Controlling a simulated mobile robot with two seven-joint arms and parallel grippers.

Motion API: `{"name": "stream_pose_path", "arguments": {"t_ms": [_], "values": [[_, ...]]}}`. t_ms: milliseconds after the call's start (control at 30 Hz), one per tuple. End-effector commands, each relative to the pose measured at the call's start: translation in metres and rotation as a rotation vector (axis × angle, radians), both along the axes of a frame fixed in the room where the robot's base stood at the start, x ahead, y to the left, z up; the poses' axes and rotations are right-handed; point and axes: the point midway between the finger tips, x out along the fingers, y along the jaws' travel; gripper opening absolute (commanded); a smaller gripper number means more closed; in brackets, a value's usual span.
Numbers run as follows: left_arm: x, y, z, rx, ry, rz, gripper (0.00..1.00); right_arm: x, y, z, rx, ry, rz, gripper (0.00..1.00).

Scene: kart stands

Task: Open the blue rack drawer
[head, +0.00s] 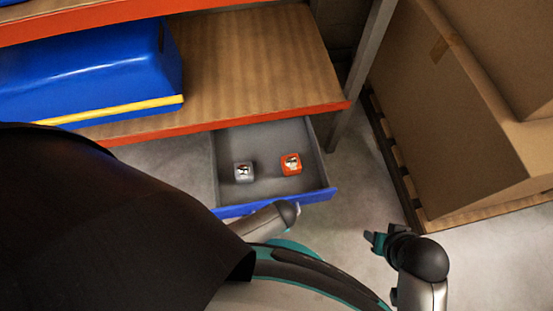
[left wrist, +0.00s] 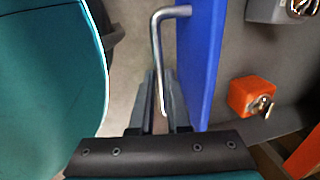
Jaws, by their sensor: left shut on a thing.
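The blue rack drawer stands pulled out below the rack shelf, its grey inside showing and its blue front (head: 277,204) facing me. In the left wrist view the blue front (left wrist: 200,60) runs down the middle, with a bent silver handle (left wrist: 158,45) beside it. My left gripper (left wrist: 162,95) is shut on the handle, one finger on each side of the bar. In the head view its fingers are hidden by my arm. My right gripper (head: 373,240) is to the right of the drawer, apart from it; its finger gap is unclear.
In the drawer are a grey padlock-like block (head: 243,172) and an orange one (head: 291,164). A blue bin (head: 85,70) sits on the wooden shelf (head: 250,60). Large cardboard boxes (head: 440,120) stand on a pallet at right. Floor (head: 350,190) between is clear.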

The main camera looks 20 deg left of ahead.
Motion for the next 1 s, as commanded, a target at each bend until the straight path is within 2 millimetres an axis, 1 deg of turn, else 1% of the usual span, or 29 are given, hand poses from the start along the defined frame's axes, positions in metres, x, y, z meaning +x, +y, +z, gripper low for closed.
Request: {"name": "stream_pose_path", "arguments": {"t_ms": [367,400,633,667,1000], "values": [[-0.0019,-0.0015,-0.0006,0.000,0.001,-0.001,0.00,0.0000,0.0003,-0.0009,0.000,0.000,0.000,0.50],[-0.0019,-0.0015,-0.0006,-0.001,0.002,-0.001,0.17,0.0000,0.0004,-0.0009,0.001,0.000,0.000,0.50],[-0.0016,-0.0013,-0.0004,0.000,0.001,-0.001,0.43,0.0000,0.0005,-0.0008,0.001,0.000,0.000,0.50],[-0.0016,-0.0013,-0.0004,-0.001,0.001,0.000,0.45,0.0000,0.0004,-0.0008,0.001,0.000,0.000,0.50],[-0.0031,-0.0014,0.0008,-0.001,0.004,0.000,0.45,0.0006,-0.0004,0.0009,0.000,0.000,0.000,0.50]]}}
